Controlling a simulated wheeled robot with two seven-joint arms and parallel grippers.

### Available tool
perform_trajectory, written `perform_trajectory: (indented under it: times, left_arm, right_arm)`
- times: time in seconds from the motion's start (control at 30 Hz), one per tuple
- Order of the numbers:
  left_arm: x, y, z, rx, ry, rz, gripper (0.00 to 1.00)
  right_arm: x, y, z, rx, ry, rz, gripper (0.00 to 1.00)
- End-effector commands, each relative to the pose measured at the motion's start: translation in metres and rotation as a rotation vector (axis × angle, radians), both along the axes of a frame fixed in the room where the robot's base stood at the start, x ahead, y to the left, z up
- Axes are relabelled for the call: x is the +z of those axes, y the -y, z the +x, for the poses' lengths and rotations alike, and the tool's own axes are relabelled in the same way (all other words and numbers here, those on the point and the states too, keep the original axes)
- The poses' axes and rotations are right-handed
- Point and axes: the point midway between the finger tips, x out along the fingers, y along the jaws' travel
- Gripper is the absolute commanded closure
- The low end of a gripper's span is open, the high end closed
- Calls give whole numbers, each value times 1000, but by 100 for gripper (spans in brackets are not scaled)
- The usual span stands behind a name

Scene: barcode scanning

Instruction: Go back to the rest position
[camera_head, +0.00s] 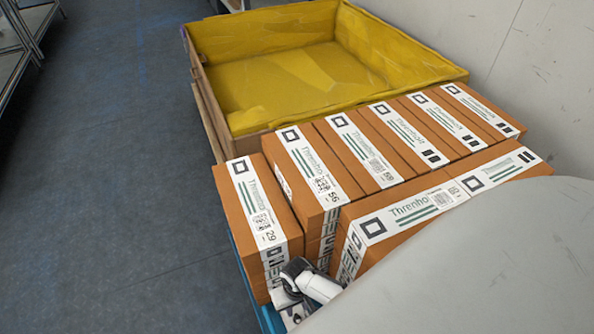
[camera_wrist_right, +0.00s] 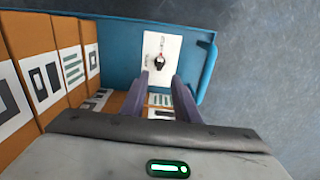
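My right gripper (camera_wrist_right: 160,80) is open in the right wrist view, with its two fingers apart and nothing held between them. It is over a blue crate (camera_wrist_right: 120,48) holding orange-brown boxes with white labels. A white card (camera_wrist_right: 172,50) with a small dark and white item on it shows beyond the fingertips. In the head view a large smooth grey shape, which looks like my arm, covers the lower right. A small black and white device (camera_head: 318,287) shows at its edge; I cannot tell exactly what it is. My left gripper is not in view.
Several labelled boxes (camera_head: 278,222) stand in rows in the crate. A yellow-lined open container (camera_head: 265,88) stands behind them. A pale wall (camera_head: 520,70) is at the right. The grey floor (camera_head: 110,180) at the left is clear, with shelving (camera_head: 22,35) at far left.

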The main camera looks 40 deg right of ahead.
Motion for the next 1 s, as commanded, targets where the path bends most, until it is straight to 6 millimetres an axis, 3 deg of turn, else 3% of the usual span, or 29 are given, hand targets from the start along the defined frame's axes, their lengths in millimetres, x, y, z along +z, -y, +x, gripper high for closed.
perform_trajectory:
  times: [0.03, 0.17, 0.8, 1.0]
  left_arm:
    - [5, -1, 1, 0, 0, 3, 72]
    - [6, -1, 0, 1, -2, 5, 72]
    - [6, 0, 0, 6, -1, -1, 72]
    - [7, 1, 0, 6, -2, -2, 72]
  right_arm:
    - [9, 0, 0, 0, 0, 0, 72]
    - [15, 0, 0, 0, 0, 0, 72]
    - [18, 1, 0, 6, 4, 0, 72]
    - [51, 2, -3, 70, 55, 1, 72]
